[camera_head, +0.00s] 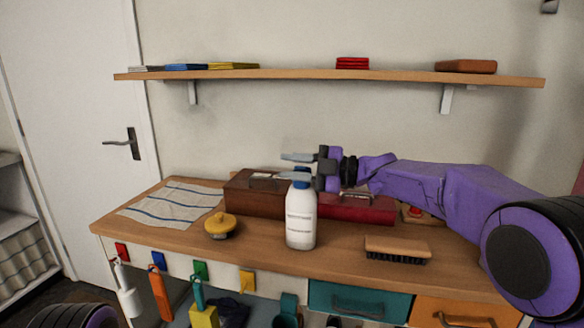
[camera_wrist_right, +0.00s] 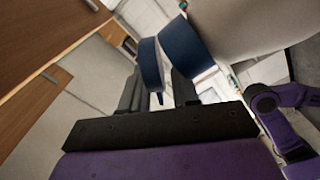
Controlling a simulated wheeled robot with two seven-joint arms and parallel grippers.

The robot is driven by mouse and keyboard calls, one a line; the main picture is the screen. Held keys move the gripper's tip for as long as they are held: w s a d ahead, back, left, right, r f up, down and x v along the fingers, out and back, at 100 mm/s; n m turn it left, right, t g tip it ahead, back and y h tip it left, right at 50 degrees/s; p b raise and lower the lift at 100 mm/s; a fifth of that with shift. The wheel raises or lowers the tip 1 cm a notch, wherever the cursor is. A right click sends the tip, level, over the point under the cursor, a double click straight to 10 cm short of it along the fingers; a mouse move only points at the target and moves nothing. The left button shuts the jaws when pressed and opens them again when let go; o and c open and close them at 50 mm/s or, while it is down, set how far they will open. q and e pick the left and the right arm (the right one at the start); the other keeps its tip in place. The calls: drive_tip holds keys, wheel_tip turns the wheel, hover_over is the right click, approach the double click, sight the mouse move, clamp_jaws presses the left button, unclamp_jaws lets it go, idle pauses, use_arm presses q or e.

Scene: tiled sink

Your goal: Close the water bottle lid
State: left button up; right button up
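The white water bottle (camera_head: 300,222) stands upright on the wooden worktop in the head view. Its blue lid (camera_head: 302,185) shows at the top, partly hidden behind a grey finger of my right gripper (camera_head: 288,166). In the right wrist view the bottle's pale body (camera_wrist_right: 255,25) fills the top right. Two dark blue parts of the lid (camera_wrist_right: 150,64) show with a gap between them, just beyond the fingers. My right gripper (camera_wrist_right: 157,88) is open, its fingers apart at the bottle's top; I cannot tell whether they touch it. My left gripper is out of view.
Behind the bottle stand a brown box (camera_head: 250,200) and a red toolbox (camera_head: 350,208). A yellow-topped brush (camera_head: 220,224) lies left and a wooden brush (camera_head: 398,246) right. A striped cloth (camera_head: 175,203) covers the left end. A shelf (camera_head: 300,74) runs above.

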drive_tip(key=b+v, duration=0.1)
drive_tip(key=v, duration=0.9)
drive_tip(key=shift+d+b, duration=0.2)
drive_tip(key=shift+b, duration=0.2)
